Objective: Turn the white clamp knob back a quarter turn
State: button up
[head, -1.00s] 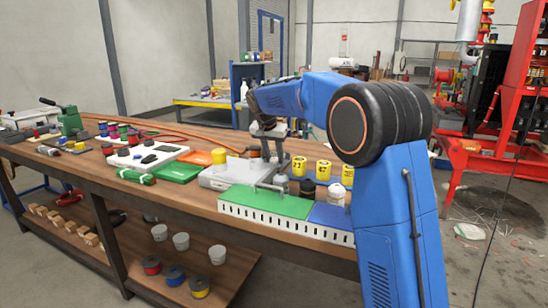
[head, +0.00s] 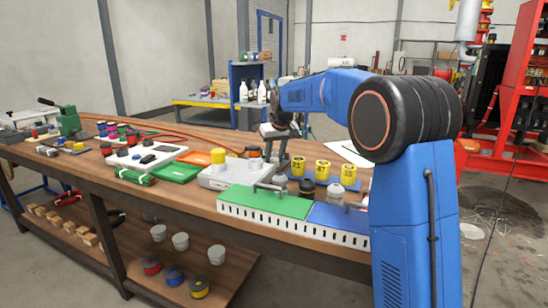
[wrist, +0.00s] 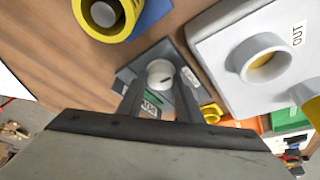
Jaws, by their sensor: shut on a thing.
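A white knob (wrist: 160,72) shows in the wrist view on a dark grey clamp base (wrist: 126,75) on the wooden bench. My gripper (wrist: 160,88) is shut on the knob, with a finger on each side of it. A green marking and a small label show between the fingers. In the head view my gripper (head: 279,131) is over the bench, just right of a light grey box. My fingers and the clamp are small there, and the knob cannot be made out.
The light grey box (wrist: 222,58), marked OUT, stands close beside my gripper, with raised round sockets. Yellow cups (head: 323,167) stand on a blue base to the right. A green-and-blue lidded white case (head: 265,203) lies in front. Orange and green trays lie left.

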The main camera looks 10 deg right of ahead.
jog(key=n+y, duration=0.1)
jog(key=n, duration=0.3)
jog(key=shift+w+d+n+g+y, duration=0.1)
jog(key=shift+d+n+g+y, duration=0.1)
jog(key=shift+n+g+y, duration=0.6)
jog(key=shift+n+y, duration=0.3)
jog(key=shift+n, duration=1.5)
jog(key=o, duration=1)
jog(key=shift+d, duration=0.1)
jog(key=shift+o, duration=0.2)
jog(key=v, duration=1.7)
jog(key=shift+w+r, duration=0.15)
jog(key=shift+r, duration=0.1)
